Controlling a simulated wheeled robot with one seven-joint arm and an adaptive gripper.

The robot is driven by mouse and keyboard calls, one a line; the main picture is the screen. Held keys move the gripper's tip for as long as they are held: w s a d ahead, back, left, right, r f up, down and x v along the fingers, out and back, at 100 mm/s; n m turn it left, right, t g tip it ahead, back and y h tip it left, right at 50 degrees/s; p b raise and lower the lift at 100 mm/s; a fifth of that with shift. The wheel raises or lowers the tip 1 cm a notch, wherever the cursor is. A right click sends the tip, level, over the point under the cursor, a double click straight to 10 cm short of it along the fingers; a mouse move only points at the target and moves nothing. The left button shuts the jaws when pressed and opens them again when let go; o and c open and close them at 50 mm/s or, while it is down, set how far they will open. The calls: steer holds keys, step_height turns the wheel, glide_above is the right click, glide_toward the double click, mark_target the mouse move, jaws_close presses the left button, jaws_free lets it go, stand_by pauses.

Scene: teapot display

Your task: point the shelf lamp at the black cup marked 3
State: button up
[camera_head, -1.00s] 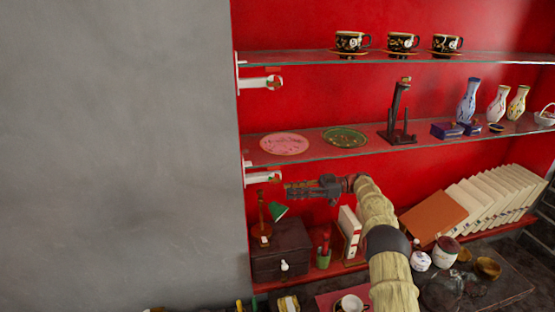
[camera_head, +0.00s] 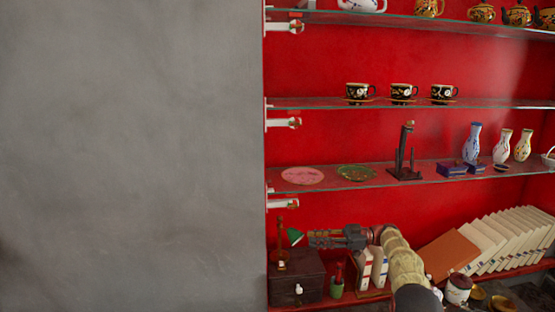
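The shelf lamp has a brown stand (camera_head: 281,252) and a green shade (camera_head: 295,236). It stands on a dark wooden box at the lower left of the red shelving. My gripper (camera_head: 312,239) points left, with its tips just right of the shade; I cannot tell whether they touch. Its fingers are too small to tell open from shut. Three black cups with pale round tags stand on saucers on a glass shelf higher up: a left cup (camera_head: 358,91), a middle cup (camera_head: 402,91) and a right cup (camera_head: 443,92). Their marks are too small to read.
The dark box (camera_head: 296,279) is under the lamp. A green pot (camera_head: 336,288) and white books (camera_head: 371,268) stand beside and below my arm. The glass shelf (camera_head: 435,177) above my gripper holds plates, a dark stand and vases. A grey wall (camera_head: 130,150) fills the left.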

steer(key=w+d+f+m+t+h, duration=0.3)
steer(key=w+d+f+m+t, duration=0.1)
steer(key=w+t, duration=0.4)
steer(key=w+d+f+m+t+h, duration=0.3)
steer(key=w+d+f+m+t, duration=0.15)
steer(key=w, duration=0.55)
steer(key=s+d+m+h+b, duration=0.1)
steer(key=s+d+m+h, duration=0.15)
steer(key=d+h, duration=0.35)
steer(key=s+d+m+h+b, duration=0.1)
steer(key=s+d+m+h, duration=0.1)
steer(key=d+m+h, duration=0.35)
steer(key=s+d+r+m+g+h+b, duration=0.1)
steer(key=s+m+g+h+b, duration=0.35)
steer(key=s, duration=2.25)
steer(key=s+a+r+y+b, duration=0.1)
steer(key=s+a, duration=0.4)
steer(key=s, duration=0.8)
steer(key=s+a+r+n+g+y+b, duration=0.1)
steer(key=s+a, duration=0.4)
steer(key=s, duration=0.8)
steer(key=s+a+r+n+g+y+b, duration=0.1)
steer(key=s+a, duration=0.5)
steer(key=s, duration=0.8)
steer(key=shift+r+y+b, duration=0.6)
